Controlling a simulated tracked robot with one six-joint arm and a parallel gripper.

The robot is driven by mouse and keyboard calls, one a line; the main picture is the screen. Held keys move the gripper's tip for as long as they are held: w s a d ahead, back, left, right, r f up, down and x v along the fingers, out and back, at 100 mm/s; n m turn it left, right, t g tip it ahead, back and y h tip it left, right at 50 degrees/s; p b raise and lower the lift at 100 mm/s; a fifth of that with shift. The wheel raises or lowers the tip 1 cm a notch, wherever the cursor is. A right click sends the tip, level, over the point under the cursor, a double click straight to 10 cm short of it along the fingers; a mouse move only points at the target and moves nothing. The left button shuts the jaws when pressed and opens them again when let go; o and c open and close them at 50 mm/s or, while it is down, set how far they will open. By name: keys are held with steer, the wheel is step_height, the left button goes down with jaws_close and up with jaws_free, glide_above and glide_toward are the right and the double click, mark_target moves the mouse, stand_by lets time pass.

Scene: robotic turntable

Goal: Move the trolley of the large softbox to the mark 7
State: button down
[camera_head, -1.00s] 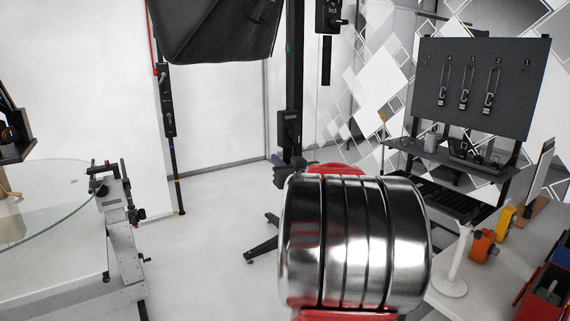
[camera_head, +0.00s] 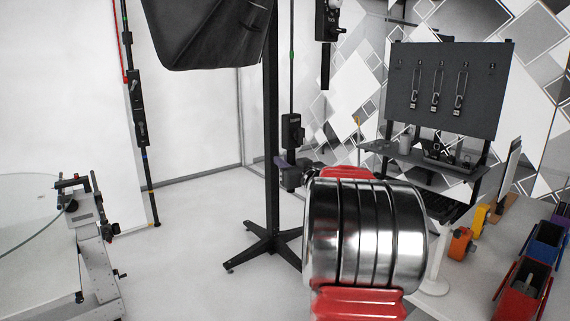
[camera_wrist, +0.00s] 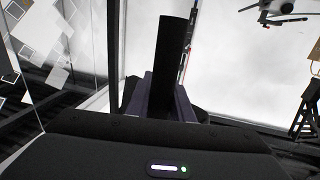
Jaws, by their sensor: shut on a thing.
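The large black softbox (camera_head: 205,35) hangs at the top, partly cut off. A black upright post (camera_head: 271,110) stands beside it on a low spread trolley base (camera_head: 265,245). My gripper (camera_head: 288,177) is at the post's right side, partly hidden behind my metal arm. In the wrist view, my gripper's purple-grey jaws (camera_wrist: 165,100) are shut on the black post (camera_wrist: 174,60), which rises between them. The trolley's right side is partly covered by my arm. No floor mark 7 can be made out.
A glass-topped turntable (camera_head: 25,210) is at the left. A workbench (camera_head: 470,280) with red and blue bins is at the right, and a dark tool board (camera_head: 450,85) stands behind. Pale floor (camera_head: 185,270) is clear between turntable and trolley. A slim pole (camera_head: 138,110) stands near the white backdrop.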

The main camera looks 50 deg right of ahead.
steer(key=shift+r, duration=0.1)
steer(key=c, duration=1.6)
jaws_free()
steer(key=shift+o, duration=0.2)
steer(key=v, duration=1.3)
steer(key=shift+s+a, duration=0.15)
steer(key=shift+s, duration=0.2)
